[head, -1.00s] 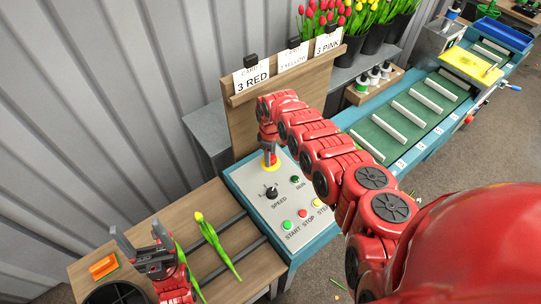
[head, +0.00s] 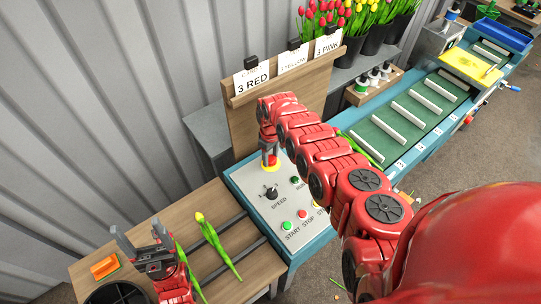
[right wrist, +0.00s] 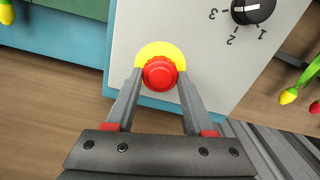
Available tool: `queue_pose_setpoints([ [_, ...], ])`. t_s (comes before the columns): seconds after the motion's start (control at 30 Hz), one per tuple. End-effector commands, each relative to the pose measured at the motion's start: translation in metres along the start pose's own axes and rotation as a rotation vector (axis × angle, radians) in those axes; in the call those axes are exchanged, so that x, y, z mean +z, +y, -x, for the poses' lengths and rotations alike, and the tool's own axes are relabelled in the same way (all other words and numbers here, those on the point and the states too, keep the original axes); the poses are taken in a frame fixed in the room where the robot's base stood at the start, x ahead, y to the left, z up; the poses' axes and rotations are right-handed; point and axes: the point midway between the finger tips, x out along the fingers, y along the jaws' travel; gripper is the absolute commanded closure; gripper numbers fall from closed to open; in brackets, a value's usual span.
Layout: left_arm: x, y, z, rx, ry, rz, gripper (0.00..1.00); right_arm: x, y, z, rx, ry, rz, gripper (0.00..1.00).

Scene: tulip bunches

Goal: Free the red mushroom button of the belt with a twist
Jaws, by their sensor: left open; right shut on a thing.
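The red mushroom button (right wrist: 160,73) sits on a yellow disc (right wrist: 152,49) on the control panel in the right wrist view. My right gripper (right wrist: 160,82) is shut on the button, with one finger at each side of it. In the head view the right gripper (head: 269,157) points down over the yellow disc, and the button is mostly hidden there. The control panel (head: 258,205) also carries a black speed knob (head: 271,193) and the start, stop and step buttons. My left gripper (head: 143,245) is open over the wooden table at the lower left.
A yellow tulip (head: 217,245) lies on the wooden table (head: 244,291) near my left gripper. An orange block (head: 104,267) lies at the table's left. A card board (head: 240,128) stands behind the panel. The green belt (head: 403,128) with white bars runs to the upper right.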

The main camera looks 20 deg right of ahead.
Motion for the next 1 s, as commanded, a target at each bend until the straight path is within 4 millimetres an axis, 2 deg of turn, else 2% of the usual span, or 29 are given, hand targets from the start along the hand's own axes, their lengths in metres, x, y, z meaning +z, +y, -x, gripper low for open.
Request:
queue_pose_setpoints([
  [0.43,-0.0007,-0.0002,-0.0045,0.0,0.0,0.0,0.26,0.0008,0.0004,-0.0001,0.0,-0.002,-0.281,1.0],
  [1.0,-0.0008,-0.0003,-0.0047,0.0,0.0,0.0,0.26,0.0002,0.0001,0.0,-0.001,-0.001,-0.348,1.0],
])
